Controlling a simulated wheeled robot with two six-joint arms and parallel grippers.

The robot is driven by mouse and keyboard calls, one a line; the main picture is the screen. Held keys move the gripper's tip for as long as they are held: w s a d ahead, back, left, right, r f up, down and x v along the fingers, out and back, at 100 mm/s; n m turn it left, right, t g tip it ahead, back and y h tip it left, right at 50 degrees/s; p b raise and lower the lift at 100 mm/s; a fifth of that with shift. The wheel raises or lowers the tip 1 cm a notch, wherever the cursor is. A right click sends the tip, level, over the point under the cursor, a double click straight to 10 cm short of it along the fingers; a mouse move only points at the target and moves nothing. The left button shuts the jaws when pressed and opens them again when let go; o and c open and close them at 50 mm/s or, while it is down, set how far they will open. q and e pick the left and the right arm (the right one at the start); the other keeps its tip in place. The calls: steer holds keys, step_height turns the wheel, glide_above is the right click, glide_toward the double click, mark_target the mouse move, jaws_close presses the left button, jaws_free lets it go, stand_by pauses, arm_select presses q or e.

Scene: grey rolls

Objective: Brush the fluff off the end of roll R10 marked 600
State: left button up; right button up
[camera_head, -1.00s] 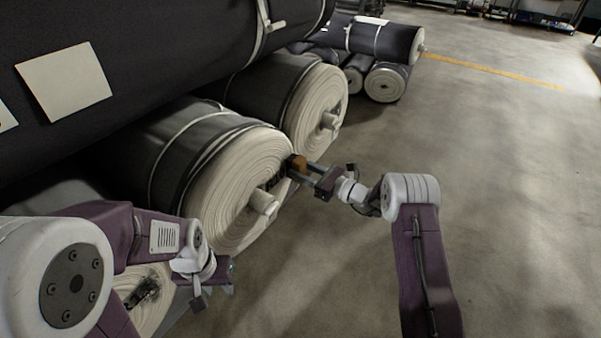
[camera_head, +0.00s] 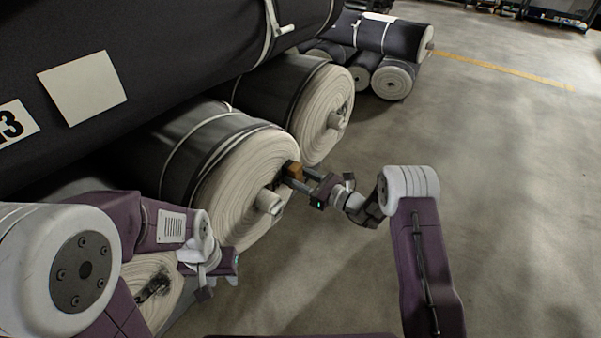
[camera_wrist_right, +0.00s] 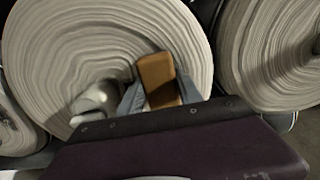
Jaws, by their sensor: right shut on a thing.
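My right gripper (camera_head: 303,180) is shut on a brown wooden brush block (camera_head: 293,170). It holds the brush at the pale end of the middle floor-level roll (camera_head: 235,185), up and right of the protruding core (camera_head: 268,202). In the right wrist view the brush (camera_wrist_right: 157,80) stands tilted between the fingers in front of the spiral end face (camera_wrist_right: 60,60). Bristle contact is hidden there. I see little dark fluff on the uncovered part of this end. No R10 or 600 marking is readable. My left gripper (camera_head: 222,268) hangs low at left; its jaws are unclear.
A lower-left roll end (camera_head: 150,300) carries a dark fluffy patch (camera_head: 155,284). A large dark roll (camera_head: 170,50) with a blank card overhangs above. Open concrete floor (camera_head: 500,180) lies right.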

steer(key=shift+s+a+p, duration=0.35)
steer(key=shift+s+a, duration=0.65)
steer(key=shift+s, duration=0.25)
steer(key=shift+r+p, duration=0.85)
steer(key=shift+r, duration=0.25)
steer(key=shift+d+f, duration=0.1)
steer(key=shift+w+d+f+b, duration=0.15)
steer(key=shift+w+d+b, duration=0.65)
steer(key=shift+w, duration=0.35)
steer(key=shift+w+d, duration=0.45)
steer(key=shift+w, duration=0.05)
steer(key=w+d+b, duration=0.2)
steer(key=w, duration=0.1)
steer(key=shift+w+d, duration=0.15)
steer(key=shift+w, duration=0.05)
steer(key=shift+d, duration=0.1)
